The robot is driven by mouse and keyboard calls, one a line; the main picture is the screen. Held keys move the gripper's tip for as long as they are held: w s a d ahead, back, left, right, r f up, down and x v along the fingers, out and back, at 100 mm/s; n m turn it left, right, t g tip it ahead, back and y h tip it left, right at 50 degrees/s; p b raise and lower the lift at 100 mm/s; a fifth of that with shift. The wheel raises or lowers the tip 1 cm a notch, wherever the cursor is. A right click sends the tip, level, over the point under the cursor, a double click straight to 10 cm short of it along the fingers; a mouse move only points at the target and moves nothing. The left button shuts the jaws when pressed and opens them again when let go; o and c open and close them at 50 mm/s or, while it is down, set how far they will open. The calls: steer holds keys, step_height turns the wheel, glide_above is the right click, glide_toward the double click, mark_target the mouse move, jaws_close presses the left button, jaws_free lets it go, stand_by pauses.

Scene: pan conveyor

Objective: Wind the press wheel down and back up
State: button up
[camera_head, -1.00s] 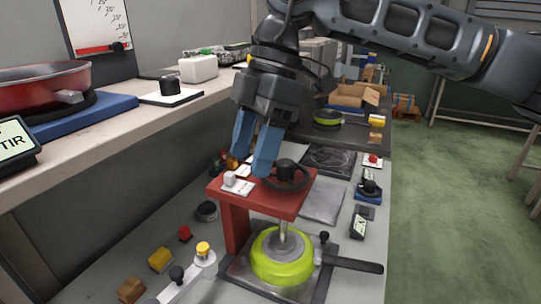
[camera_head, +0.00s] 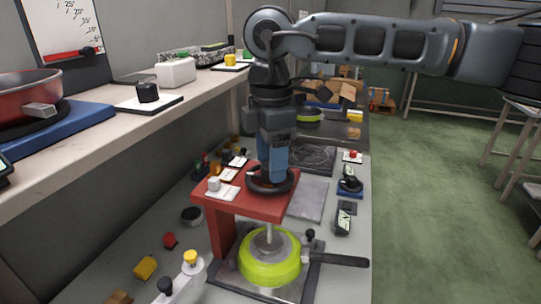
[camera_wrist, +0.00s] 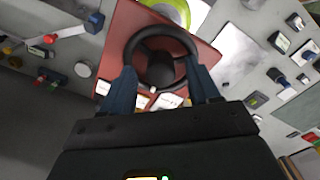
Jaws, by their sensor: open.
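The press is a red stand with a flat red top (camera_head: 222,197). A black hand wheel (camera_head: 290,183) lies flat on the top. A grey screw shaft (camera_head: 269,234) runs down from under the top to a lime-green pan (camera_head: 262,266) on a dark base plate. My gripper (camera_head: 274,180) points down over the wheel in the head view. In the wrist view the wheel (camera_wrist: 137,45) has its dark hub between my two blue fingers (camera_wrist: 161,92), which are apart and empty. Whether the fingers touch the wheel's rim I cannot tell.
Small white-labelled blocks (camera_head: 224,192) sit on the press top beside the wheel. A shelf (camera_head: 110,135) with a red pan (camera_head: 25,83) runs along the left. Small coloured knobs and blocks line the bench.

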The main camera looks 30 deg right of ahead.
steer(key=shift+f, duration=0.2)
steer(key=shift+c, duration=0.2)
steer(key=c, duration=1)
steer(key=shift+f+n+b, duration=0.1)
steer(key=shift+n+b, duration=0.2)
steer(key=shift+b, duration=0.2)
